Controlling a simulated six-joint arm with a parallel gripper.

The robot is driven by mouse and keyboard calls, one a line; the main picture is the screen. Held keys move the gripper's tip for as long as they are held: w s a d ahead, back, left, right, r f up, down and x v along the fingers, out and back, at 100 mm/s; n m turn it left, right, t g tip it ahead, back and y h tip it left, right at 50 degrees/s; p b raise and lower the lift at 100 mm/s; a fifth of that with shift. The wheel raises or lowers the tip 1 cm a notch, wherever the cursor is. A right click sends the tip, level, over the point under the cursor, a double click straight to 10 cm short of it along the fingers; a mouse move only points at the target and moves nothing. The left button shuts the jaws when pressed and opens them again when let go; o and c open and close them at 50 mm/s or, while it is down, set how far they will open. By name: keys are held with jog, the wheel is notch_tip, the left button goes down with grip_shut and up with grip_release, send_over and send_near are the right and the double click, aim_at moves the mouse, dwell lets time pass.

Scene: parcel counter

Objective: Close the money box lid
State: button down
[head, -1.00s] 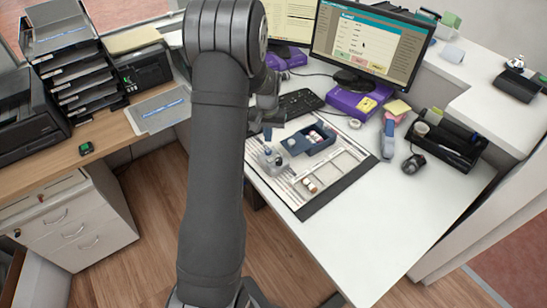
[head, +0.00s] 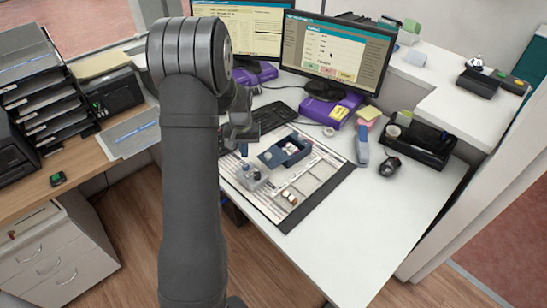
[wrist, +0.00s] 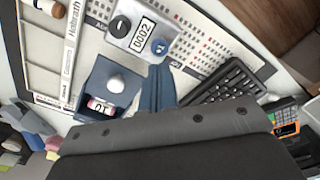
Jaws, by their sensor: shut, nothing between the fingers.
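The money box (head: 296,158) is a dark blue box on the desk mat. Its lid (head: 264,160), with a white knob, covers the left part. The right part stands open, showing a pink and white item inside. In the wrist view the lid (wrist: 98,78) covers the upper part of the box, and a "01" label shows in the open part. My gripper (head: 244,150) is shut and empty, above the mat just left of the box. In the wrist view its blue-grey fingers (wrist: 158,72) point down beside the lid; no clear contact shows.
A grey box (head: 253,178) with a "0002" label in the wrist view stands close by the fingers. A keyboard (head: 272,116) lies behind. A tray with compartments (head: 318,180) holds a small stamp-like piece (head: 290,197). The front right desk is clear.

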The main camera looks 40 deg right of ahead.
jog(key=shift+s+a+n, duration=0.1)
jog(key=shift+a+n, duration=0.15)
jog(key=shift+n, duration=0.35)
jog(key=a+r+n+g+h, duration=0.1)
jog(key=a+r+n+h, duration=0.25)
jog(key=n, duration=0.85)
jog(key=a+r+n+h, duration=0.2)
jog(key=a+n+h, duration=0.15)
jog(key=n, duration=0.75)
send_near(267, 159)
jog(key=shift+g+h, duration=0.3)
jog(key=shift+h, duration=0.1)
jog(key=f, duration=0.1)
jog(key=w+f, duration=0.1)
jog(key=f, duration=0.1)
jog(key=a+f, duration=0.1)
jog(key=shift+w+f, duration=0.15)
jog(key=shift+f, duration=0.2)
jog(key=d, duration=0.3)
jog(key=shift+s+d+f, duration=0.1)
jog(key=shift+s+f, duration=0.2)
jog(key=shift+f, duration=0.05)
jog(key=shift+d, duration=0.35)
jog(key=shift+d, duration=0.1)
